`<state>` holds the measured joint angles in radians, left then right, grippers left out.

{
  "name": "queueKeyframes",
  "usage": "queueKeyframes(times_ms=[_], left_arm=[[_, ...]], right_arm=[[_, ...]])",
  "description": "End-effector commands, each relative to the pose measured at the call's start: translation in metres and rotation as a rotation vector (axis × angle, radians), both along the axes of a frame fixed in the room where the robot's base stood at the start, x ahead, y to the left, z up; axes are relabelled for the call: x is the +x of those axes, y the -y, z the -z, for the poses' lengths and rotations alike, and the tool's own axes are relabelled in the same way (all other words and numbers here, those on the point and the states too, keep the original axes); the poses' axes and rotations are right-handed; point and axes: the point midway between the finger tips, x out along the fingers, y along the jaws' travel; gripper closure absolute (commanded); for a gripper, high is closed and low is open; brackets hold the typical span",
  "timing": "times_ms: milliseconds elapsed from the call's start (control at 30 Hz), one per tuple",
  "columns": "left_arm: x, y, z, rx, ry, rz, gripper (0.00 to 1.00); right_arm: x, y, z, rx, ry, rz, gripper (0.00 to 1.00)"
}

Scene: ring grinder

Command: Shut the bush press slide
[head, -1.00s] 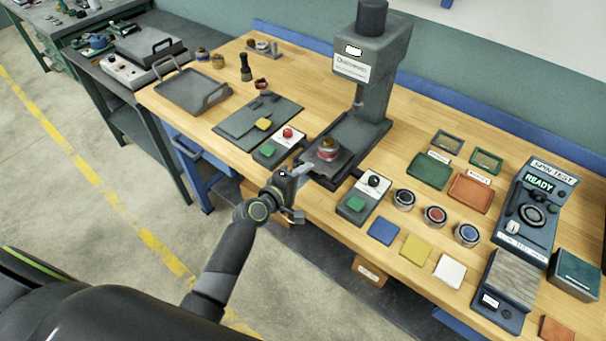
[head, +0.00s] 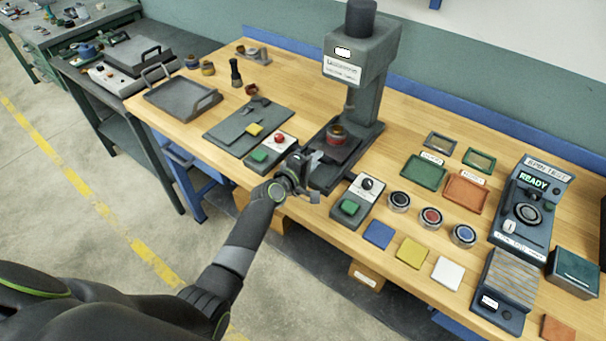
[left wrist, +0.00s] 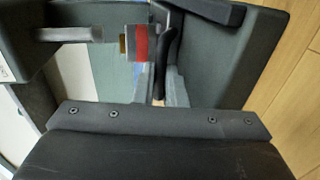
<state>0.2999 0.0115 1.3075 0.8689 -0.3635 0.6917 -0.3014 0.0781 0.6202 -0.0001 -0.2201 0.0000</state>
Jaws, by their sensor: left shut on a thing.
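The bush press (head: 365,65) is a grey column machine at the back middle of the bench. Its slide (head: 345,151) is a dark plate carrying a round part with a red band (head: 336,136), and it sits under the ram, close to the column. The red-banded part also shows in the left wrist view (left wrist: 139,45). My left gripper (head: 314,161) is at the front of the slide, shut on what appears to be the slide's handle (left wrist: 169,55); the fingers mostly hide the grip. My right gripper is not in view.
Left of the press are a box with a red button (head: 279,139) and a dark plate with a yellow piece (head: 240,128). Right are a box with a black knob (head: 366,184) and several round cups (head: 431,217). The bench's front edge runs under my left arm.

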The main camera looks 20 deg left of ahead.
Motion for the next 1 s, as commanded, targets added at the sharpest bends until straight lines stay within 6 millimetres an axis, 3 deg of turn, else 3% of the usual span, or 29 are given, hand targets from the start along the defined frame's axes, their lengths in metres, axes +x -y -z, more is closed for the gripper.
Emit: queueKeyframes(times_ms=[133, 467, 500, 633, 1000], left_arm=[[0.0109, 0.0042, 0.0023, 0.002, -0.003, 0.0, 1.0], [0.0118, 0.0046, 0.0019, 0.003, -0.004, 0.0, 1.0], [0.0118, 0.0046, 0.0019, 0.003, -0.004, 0.0, 0.84], [0.0118, 0.0046, 0.0016, 0.003, -0.004, 0.0, 0.68], [0.0054, 0.002, -0.0008, 0.003, -0.002, 0.0, 0.68]], right_arm=[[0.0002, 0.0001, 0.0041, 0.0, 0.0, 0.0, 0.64], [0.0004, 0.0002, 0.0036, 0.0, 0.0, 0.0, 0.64], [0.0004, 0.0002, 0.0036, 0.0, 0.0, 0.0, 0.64], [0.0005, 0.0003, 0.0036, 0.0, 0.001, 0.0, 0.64], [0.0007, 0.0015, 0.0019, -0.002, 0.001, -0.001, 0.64]])
